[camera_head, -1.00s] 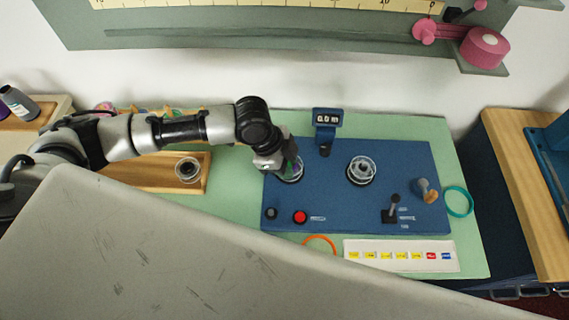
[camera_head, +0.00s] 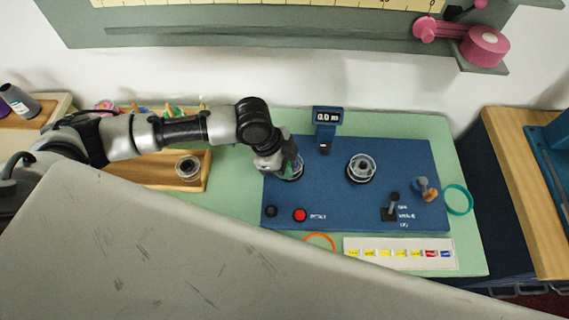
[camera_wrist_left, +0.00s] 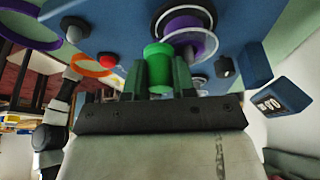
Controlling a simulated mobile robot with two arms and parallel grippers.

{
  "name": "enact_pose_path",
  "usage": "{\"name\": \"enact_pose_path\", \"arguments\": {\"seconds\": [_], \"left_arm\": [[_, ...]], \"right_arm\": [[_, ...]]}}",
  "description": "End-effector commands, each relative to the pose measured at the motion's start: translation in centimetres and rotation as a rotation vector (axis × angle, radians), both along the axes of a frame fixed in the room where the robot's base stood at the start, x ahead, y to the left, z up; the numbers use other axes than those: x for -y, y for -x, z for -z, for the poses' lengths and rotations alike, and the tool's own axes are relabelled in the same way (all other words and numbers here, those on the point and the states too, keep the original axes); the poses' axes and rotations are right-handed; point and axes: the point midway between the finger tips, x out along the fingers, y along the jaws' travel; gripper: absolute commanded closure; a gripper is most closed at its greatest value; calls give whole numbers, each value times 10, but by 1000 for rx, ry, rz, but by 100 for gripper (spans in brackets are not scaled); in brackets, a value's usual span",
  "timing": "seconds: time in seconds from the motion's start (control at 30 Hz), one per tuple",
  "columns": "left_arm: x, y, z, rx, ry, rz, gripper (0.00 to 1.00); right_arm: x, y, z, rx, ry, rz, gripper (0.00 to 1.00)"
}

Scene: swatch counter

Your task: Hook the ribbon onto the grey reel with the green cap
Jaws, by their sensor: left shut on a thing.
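My left gripper (camera_head: 287,172) reaches down over the left spindle of the blue machine panel (camera_head: 330,200). In the left wrist view its two dark green fingers (camera_wrist_left: 160,78) are shut on a green cap (camera_wrist_left: 158,53). Just beyond the cap is a reel with a purple core and pale rims (camera_wrist_left: 190,42); I cannot tell whether the cap touches it. In the head view a pale reel rim (camera_head: 297,172) shows beside the gripper, partly hidden by it. A second, clear-rimmed reel (camera_head: 361,168) stands on the right spindle. I cannot clearly make out the ribbon.
A small display (camera_head: 327,117) stands behind the panel. A red button (camera_head: 300,215), a lever (camera_head: 392,207) and a knob (camera_head: 424,189) sit on it. A teal ring (camera_head: 458,199) and an orange ring (camera_head: 319,241) lie nearby. A wooden tray (camera_head: 150,182) is at left.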

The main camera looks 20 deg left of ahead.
Motion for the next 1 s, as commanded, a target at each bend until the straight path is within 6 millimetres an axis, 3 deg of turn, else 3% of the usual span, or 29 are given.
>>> {"name": "enact_pose_path", "arguments": {"seconds": [0.03,1.0], "left_arm": [[-2,4,10,-15,-13,0,100],[-3,4,5,-15,-14,-1,100]], "right_arm": [[0,0,1,0,0,0,4],[0,0,-7,0,0,1,4]]}}
